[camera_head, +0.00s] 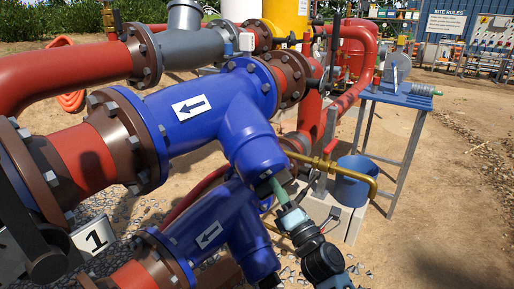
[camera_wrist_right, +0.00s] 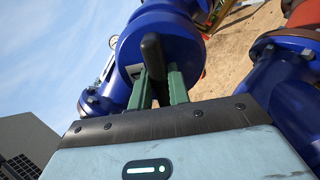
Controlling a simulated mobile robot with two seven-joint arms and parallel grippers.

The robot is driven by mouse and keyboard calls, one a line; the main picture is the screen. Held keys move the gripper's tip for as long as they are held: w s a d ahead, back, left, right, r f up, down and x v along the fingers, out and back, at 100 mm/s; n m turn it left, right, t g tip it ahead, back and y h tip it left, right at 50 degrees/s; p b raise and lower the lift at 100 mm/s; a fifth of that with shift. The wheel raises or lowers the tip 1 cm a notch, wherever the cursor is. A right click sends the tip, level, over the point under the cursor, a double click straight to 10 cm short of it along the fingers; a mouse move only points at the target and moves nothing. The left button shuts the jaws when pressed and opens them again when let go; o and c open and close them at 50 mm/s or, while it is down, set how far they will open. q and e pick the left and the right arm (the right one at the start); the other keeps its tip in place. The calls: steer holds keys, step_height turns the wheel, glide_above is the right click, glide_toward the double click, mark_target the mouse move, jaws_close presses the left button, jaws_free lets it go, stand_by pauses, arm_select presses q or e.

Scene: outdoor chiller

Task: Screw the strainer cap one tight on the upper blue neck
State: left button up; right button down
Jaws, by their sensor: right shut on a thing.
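The upper blue strainer body (camera_head: 195,110) carries a white arrow label, and its upper blue neck (camera_head: 252,143) slants down to the right. My right gripper (camera_head: 277,187) is at the mouth of this neck, with its green fingers pointing up at it. In the right wrist view, the green fingers (camera_wrist_right: 160,85) are shut on a black grip (camera_wrist_right: 152,50), which appears to belong to strainer cap one. The grip stands in front of the blue neck's round end (camera_wrist_right: 180,38). The cap's seat and thread are hidden. My left gripper is not in view.
A lower blue strainer (camera_head: 215,232) lies just below. A brass pipe (camera_head: 335,165) crosses right of the neck, near a blue bucket (camera_head: 356,180). A blue-topped stand (camera_head: 400,97) is at the right. A number 1 plate (camera_head: 95,238) is at the lower left. Sandy ground at the right is open.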

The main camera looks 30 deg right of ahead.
steer(key=shift+r+m, duration=0.2)
steer(key=shift+m, duration=0.5)
steer(key=c, duration=1.7)
jaws_free()
steer(key=shift+f, duration=0.15)
steer(key=o, duration=0.4)
steer(key=shift+a, duration=0.1)
steer(key=shift+o, duration=1.1)
steer(key=shift+f, duration=0.15)
steer(key=o, duration=0.3)
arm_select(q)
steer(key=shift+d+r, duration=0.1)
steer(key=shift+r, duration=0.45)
